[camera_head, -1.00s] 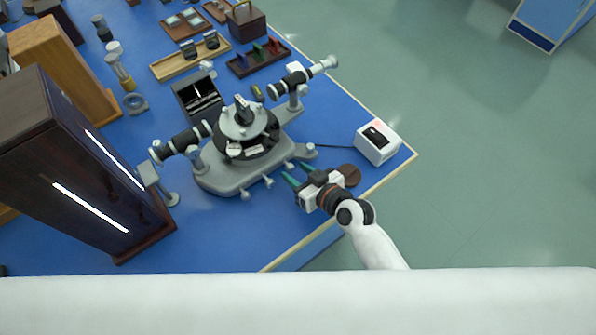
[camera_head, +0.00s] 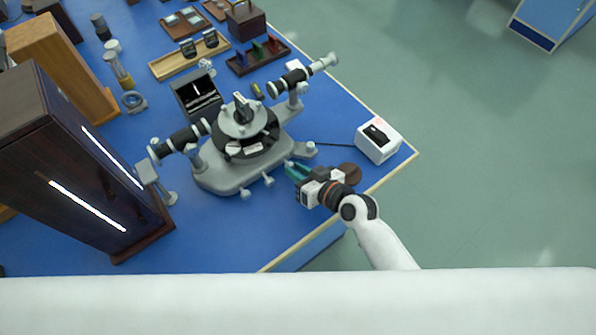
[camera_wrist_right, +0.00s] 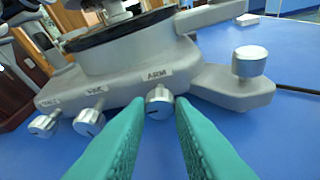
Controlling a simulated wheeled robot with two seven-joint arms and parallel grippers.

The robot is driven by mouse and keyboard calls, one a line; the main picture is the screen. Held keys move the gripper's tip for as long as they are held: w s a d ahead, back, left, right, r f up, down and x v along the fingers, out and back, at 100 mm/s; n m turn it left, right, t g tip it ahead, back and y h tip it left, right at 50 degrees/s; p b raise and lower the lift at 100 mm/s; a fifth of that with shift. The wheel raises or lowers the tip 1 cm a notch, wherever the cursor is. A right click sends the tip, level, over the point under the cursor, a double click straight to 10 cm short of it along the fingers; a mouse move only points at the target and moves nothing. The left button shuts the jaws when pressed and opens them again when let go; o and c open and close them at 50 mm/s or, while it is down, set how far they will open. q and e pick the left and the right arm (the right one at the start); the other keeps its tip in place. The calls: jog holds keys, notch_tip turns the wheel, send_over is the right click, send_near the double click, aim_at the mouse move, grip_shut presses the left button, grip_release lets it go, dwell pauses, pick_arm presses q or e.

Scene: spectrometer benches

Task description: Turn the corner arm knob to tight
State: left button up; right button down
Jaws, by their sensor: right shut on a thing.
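The grey spectrometer (camera_head: 222,178) stands on the blue bench. In the right wrist view, the front of its base (camera_wrist_right: 125,82) carries a row of silver knobs with small labels. The corner arm knob (camera_wrist_right: 159,101) is the right one of the row, under a label that seems to read "ARM". My right gripper (camera_head: 289,169) is at this corner of the base. Its green fingers (camera_wrist_right: 158,112) are shut on the arm knob, one on each side. The knob's far side and its exact turn are hard to tell. My left gripper is not in view.
Two other knobs (camera_wrist_right: 89,122) (camera_wrist_right: 44,124) sit left along the base. A large silver foot screw (camera_wrist_right: 250,61) stands close on the right. A white box (camera_head: 378,142) and a brown disc (camera_head: 350,173) lie near the bench edge. A dark cabinet (camera_head: 75,170) stands left.

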jog(key=c, duration=1.3)
grip_release()
jog(key=shift+o, duration=0.2)
jog(key=v, duration=1.1)
jog(key=shift+f+b, duration=0.1)
jog(key=shift+b, duration=0.3)
jog(key=shift+s+d+r, duration=0.3)
jog(key=shift+s+d, duration=0.05)
